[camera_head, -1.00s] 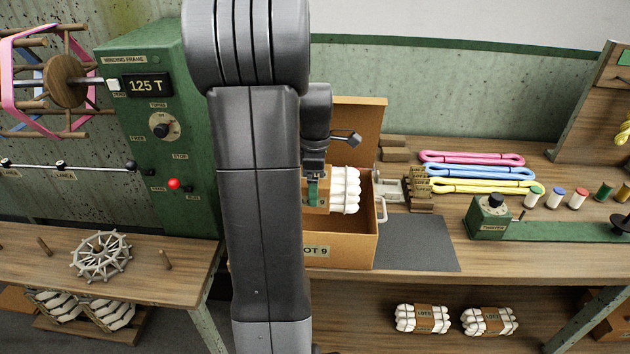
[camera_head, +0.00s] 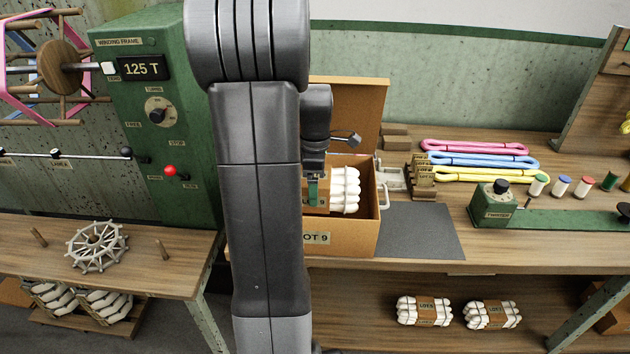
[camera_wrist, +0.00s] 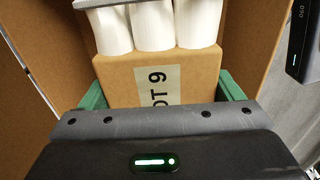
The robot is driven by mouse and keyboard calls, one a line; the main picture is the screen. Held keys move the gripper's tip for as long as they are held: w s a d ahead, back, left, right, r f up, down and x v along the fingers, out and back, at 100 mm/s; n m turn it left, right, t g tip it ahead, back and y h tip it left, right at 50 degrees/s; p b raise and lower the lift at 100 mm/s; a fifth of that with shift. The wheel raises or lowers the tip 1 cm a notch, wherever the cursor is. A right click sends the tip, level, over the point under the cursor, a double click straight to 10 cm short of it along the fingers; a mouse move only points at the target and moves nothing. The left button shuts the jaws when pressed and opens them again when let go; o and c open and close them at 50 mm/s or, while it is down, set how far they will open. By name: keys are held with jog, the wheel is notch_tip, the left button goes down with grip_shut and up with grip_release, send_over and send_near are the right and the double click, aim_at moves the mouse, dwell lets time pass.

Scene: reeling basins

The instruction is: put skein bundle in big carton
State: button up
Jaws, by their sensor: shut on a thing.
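The skein bundle (camera_head: 345,190) is several white skeins with a brown paper band. My gripper (camera_head: 313,190) is shut on its band and holds it upright at the mouth of the big carton (camera_head: 350,239), an open brown box marked LOT 9. In the wrist view the bundle's white skeins (camera_wrist: 153,28) and its labelled band (camera_wrist: 120,82) show between the green fingers of my gripper (camera_wrist: 163,98). Carton walls (camera_wrist: 35,65) stand close on both sides. My arm hides the carton's left part, and I cannot see the bundle's underside.
A dark mat (camera_head: 421,231) lies right of the carton. Pink, blue and yellow skeins (camera_head: 480,161) lie behind it. A green twister (camera_head: 494,208) stands further right. Two more white bundles (camera_head: 424,311) (camera_head: 492,315) lie on the lower shelf. The green winding frame (camera_head: 160,120) stands at left.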

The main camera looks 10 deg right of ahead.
jog(key=shift+f+b, duration=2)
jog(key=shift+f, duration=1.15)
jog(key=shift+f, duration=0.1)
jog(key=o, duration=1.3)
notch_tip(320, 180, up, 14)
jog(key=shift+f+p, duration=0.1)
jog(key=shift+p, duration=0.3)
